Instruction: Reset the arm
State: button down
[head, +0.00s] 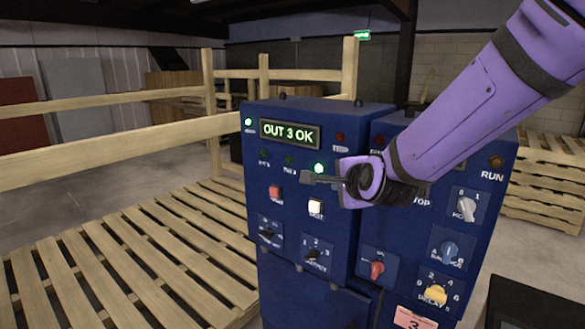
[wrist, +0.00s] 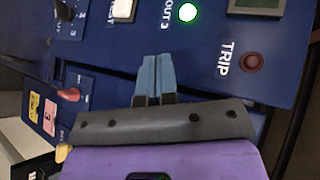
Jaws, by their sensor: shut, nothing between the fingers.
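My purple arm reaches in from the upper right in the head view. My gripper (head: 306,177) is in front of the blue control panel (head: 275,230), close to the lit green lamp and the buttons. In the wrist view my gripper (wrist: 157,62) has its two blue-grey fingers together, with nothing between them. The display (head: 290,134) reads "OUT 3 OK". The white button (head: 315,207) and the red button (head: 274,192) sit just below my gripper. The green lamp (wrist: 187,12) by "OUT 3" is lit. My arm hides part of the right panel. I cannot tell whether the fingers touch the panel.
The right panel carries a grey knob (head: 466,208), a blue knob (head: 449,251), a yellow knob (head: 436,293) and a red knob (head: 377,269). A wooden slatted pallet (head: 130,265) and wooden rails (head: 110,142) stand left. Stacked pallets (head: 545,190) stand at the right.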

jog(key=s+d+r+n+g+h, duration=0.1)
jog(key=s+d+r+n+g, duration=0.1)
jog(key=s+d+n, duration=0.3)
jog(key=s+d+r+n+g+h, duration=0.1)
jog(key=s+d+n, duration=0.4)
jog(key=s, duration=0.9)
jog(key=s+d+r+n+g+h, duration=0.1)
jog(key=s+d+r+n+g, duration=0.2)
jog(key=s+d, duration=0.7)
jog(key=shift+s+n+g, duration=0.2)
jog(key=shift+n+g, duration=0.6)
jog(key=shift+n, duration=0.2)
